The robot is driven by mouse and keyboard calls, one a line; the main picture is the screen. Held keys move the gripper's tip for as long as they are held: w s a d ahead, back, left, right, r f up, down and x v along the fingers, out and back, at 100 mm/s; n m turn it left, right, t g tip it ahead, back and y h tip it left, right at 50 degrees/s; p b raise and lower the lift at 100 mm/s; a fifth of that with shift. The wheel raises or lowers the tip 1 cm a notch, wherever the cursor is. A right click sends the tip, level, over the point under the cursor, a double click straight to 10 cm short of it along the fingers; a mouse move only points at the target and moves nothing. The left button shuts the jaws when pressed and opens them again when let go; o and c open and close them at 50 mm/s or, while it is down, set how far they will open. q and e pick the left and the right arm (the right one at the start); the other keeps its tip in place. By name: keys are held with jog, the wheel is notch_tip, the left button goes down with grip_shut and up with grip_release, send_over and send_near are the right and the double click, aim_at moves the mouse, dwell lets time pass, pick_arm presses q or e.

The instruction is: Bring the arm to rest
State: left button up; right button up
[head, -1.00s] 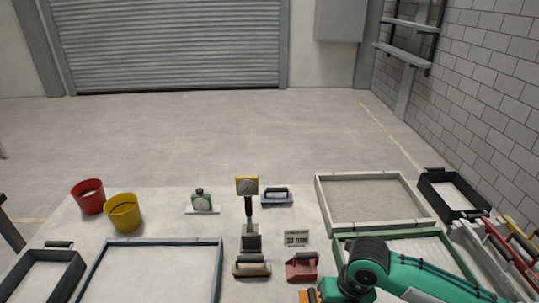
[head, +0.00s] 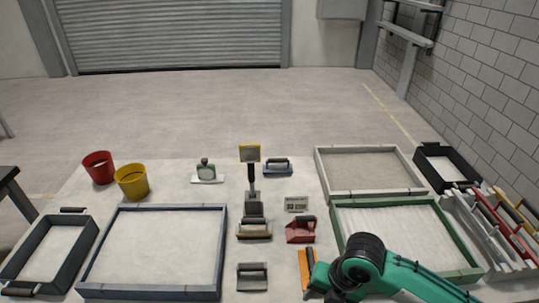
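My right arm (head: 395,275) comes in from the lower right, green with a dark joint, and lies in front of the near edge of the green-framed sandbed (head: 432,203). Its gripper is not clearly seen; the dark end of the arm is low, beside an orange-edged tool (head: 307,262) on the table. I cannot tell whether it touches that tool. My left arm and gripper are not in view.
A blue-grey-framed bed (head: 224,240) lies left and a pale-framed bed (head: 322,172) at back right. Red (head: 98,168) and yellow (head: 131,182) buckets stand back left. A post with a yellow-framed display (head: 250,153), a red scoop (head: 300,232) and trowels (head: 252,276) occupy the middle.

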jog(key=s+d+f+m+t+h, duration=0.15)
jog(key=s+d+m, duration=0.3)
jog(key=m, duration=0.55)
jog(key=s+d+f+m+h, duration=0.1)
jog(key=s+d+f+m, duration=0.3)
jog(key=m, duration=0.7)
jog(key=s+d+f+m+t+h, duration=0.1)
jog(key=s+d+m, duration=0.2)
jog(key=s+m, duration=0.5)
notch_tip(320, 180, down, 32)
jog(key=w+m+g, duration=0.1)
jog(key=m, duration=0.1)
jog(key=s+d+f+g, duration=0.1)
jog(key=s+d+f, duration=0.2)
jog(key=s+f, duration=1.5)
jog(key=shift+s+f+n, duration=0.2)
jog(key=shift+f+n, duration=0.1)
jog(key=shift+f, duration=0.05)
jog(key=shift+c, duration=0.7)
jog(key=shift+s, duration=0.15)
